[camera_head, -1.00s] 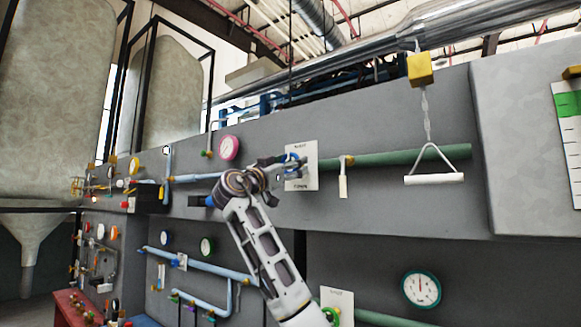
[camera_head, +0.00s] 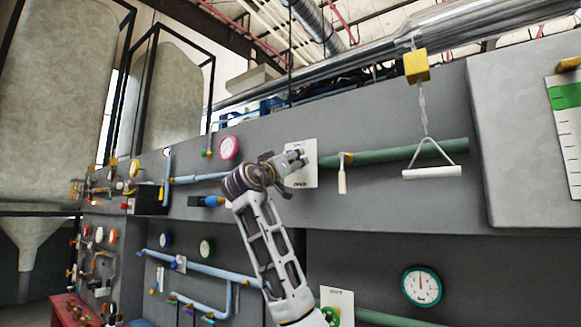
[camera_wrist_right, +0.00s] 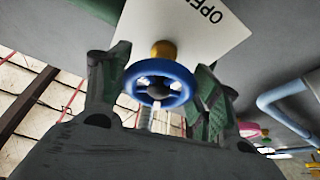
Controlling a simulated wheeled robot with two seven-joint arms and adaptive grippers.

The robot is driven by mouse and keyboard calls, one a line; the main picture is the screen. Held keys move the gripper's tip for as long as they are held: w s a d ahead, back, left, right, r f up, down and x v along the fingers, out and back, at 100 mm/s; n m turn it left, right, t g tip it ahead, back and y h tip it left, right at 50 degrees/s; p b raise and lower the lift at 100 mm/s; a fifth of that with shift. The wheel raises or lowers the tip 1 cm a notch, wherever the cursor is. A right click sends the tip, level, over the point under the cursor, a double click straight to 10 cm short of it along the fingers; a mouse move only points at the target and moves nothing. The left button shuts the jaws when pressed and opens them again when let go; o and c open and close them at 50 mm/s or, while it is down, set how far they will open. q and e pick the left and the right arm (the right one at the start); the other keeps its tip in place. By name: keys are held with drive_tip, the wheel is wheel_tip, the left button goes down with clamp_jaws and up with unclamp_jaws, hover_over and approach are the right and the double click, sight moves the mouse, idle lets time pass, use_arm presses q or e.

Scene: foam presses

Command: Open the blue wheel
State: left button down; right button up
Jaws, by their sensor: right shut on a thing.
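The blue wheel (camera_wrist_right: 158,82) shows in the right wrist view, on a brass-coloured stem in front of a white plate with the word OPEN partly visible. My right gripper (camera_wrist_right: 160,95) has one finger on each side of the wheel and is shut on it. In the head view my right gripper (camera_head: 294,160) is in front of the white plate (camera_head: 309,165) on the grey wall and hides the wheel. My left gripper is not in view.
A green pipe (camera_head: 400,153) runs right from the plate, with a white-handled lever (camera_head: 342,180) on it. A white pull handle (camera_head: 432,172) hangs from a chain farther right. A pink-rimmed gauge (camera_head: 229,147) and light blue pipes are to the left.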

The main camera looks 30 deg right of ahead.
drive_tip(key=shift+s+n+t+y, duration=0.1)
drive_tip(key=shift+n+t+y, duration=0.4)
drive_tip(key=shift+n, duration=0.95)
drive_tip(key=shift+n+t+y, duration=0.4)
drive_tip(key=shift+n+y, duration=0.2)
drive_tip(key=shift+n, duration=0.85)
drive_tip(key=shift+r+n+t+y, duration=0.1)
drive_tip(key=shift+n+t+y, duration=0.3)
drive_tip(key=shift+n, duration=0.85)
drive_tip(key=shift+n+t+y, duration=0.1)
drive_tip(key=shift+n+y, duration=0.6)
drive_tip(key=shift+n, duration=0.85)
drive_tip(key=o, duration=1)
drive_tip(key=v, duration=1.2)
